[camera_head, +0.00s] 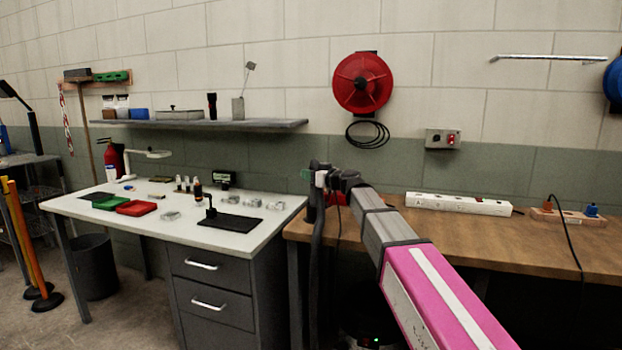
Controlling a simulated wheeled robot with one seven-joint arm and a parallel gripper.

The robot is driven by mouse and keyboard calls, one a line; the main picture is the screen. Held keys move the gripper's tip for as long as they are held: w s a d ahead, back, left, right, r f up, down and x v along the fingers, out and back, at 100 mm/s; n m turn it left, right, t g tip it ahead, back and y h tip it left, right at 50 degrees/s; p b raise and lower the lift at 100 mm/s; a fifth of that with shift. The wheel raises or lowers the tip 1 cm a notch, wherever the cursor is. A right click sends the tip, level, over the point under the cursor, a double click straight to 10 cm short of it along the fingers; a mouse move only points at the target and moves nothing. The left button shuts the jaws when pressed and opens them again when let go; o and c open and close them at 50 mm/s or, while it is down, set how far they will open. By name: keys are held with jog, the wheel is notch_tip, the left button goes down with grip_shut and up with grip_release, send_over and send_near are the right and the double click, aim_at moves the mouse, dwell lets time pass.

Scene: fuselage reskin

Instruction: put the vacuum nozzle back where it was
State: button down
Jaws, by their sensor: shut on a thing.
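My arm reaches from the lower right to the left end of the wooden bench. My gripper (320,177) is at its tip, small and dark in the head view. It is shut on the vacuum nozzle, which I cannot clearly separate from the dark fingers. A thick dark hose (317,240) hangs straight down from there, in front of the bench's left end. A dark vacuum body (368,328) with a small green light stands on the floor under the bench, partly behind my arm. I cannot make out an empty holder for the nozzle.
The wooden bench (455,224) carries a white power strip (458,204) and a small red object (337,199) near my gripper. A white-topped desk (150,221) with trays and small parts stands to the left. A red reel (363,83) hangs on the wall above.

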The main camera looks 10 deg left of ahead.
jog(key=shift+f, duration=0.6)
jog(key=c, duration=0.7)
grip_release()
jog(key=shift+s+d, duration=0.1)
jog(key=shift+d, duration=0.05)
jog(key=v, duration=1.1)
jog(key=shift+d, duration=0.3)
jog(key=shift+s, duration=0.15)
